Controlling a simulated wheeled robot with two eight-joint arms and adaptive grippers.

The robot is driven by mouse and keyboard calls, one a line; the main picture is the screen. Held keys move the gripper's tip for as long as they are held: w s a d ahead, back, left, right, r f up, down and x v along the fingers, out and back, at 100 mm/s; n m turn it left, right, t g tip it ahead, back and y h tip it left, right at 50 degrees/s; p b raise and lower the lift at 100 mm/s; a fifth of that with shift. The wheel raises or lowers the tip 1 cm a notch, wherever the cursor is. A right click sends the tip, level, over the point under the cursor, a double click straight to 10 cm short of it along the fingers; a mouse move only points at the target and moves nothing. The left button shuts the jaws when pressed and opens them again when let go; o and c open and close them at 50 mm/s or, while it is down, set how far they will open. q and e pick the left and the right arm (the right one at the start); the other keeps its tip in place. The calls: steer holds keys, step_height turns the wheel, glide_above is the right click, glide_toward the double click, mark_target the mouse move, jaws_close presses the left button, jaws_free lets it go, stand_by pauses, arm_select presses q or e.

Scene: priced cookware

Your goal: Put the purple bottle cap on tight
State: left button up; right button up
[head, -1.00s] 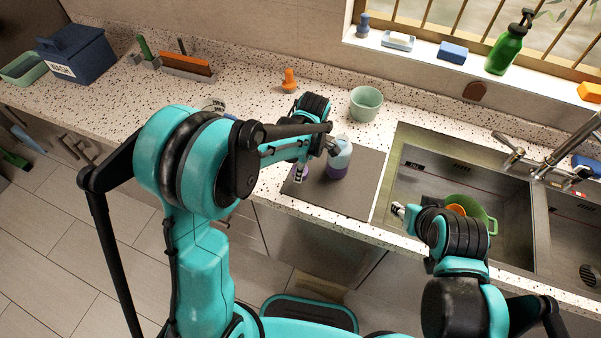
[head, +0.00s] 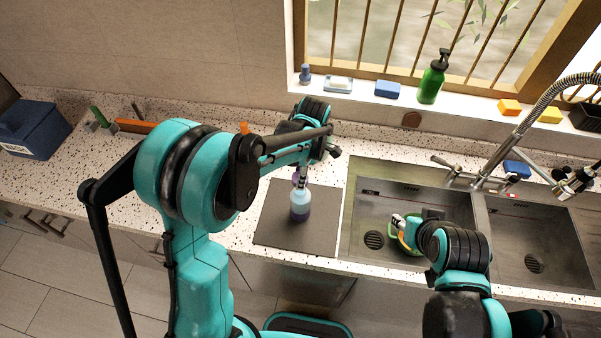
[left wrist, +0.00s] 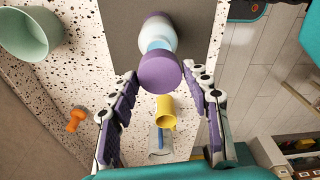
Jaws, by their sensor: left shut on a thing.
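The bottle (head: 300,205), light blue with a purple lower part, stands upright on the dark grey mat (head: 270,228); it also shows in the left wrist view (left wrist: 156,40). The purple cap (left wrist: 160,72) is between the fingertips of my left gripper (left wrist: 160,75), over the bottle's top. My left gripper is shut on the cap. The cap lines up with the bottle's neck, but I cannot tell whether it is seated or just above. In the head view my left arm partly hides the cap. My right gripper (head: 398,220) is over the left sink basin, its jaws too small to judge.
The sink (head: 360,215) with its tap (head: 508,150) lies right of the mat. A green pump bottle (head: 431,82) and sponges stand on the sill. A mint cup (left wrist: 30,32), an orange object (left wrist: 76,119) and a yellow mug (left wrist: 166,112) show in the left wrist view.

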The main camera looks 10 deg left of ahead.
arm_select(q)
steer(key=shift+w+d, duration=0.1)
stand_by(0.3)
steer(key=shift+f+b, duration=0.2)
steer(key=shift+b, duration=0.25)
steer(key=shift+f+b, duration=1.8)
steer(key=shift+f, duration=0.3)
steer(key=shift+b, duration=0.3)
steer(key=shift+c, duration=0.7)
steer(key=shift+f+b, duration=0.35)
steer(key=shift+b, duration=0.15)
steer(key=shift+c, duration=0.3)
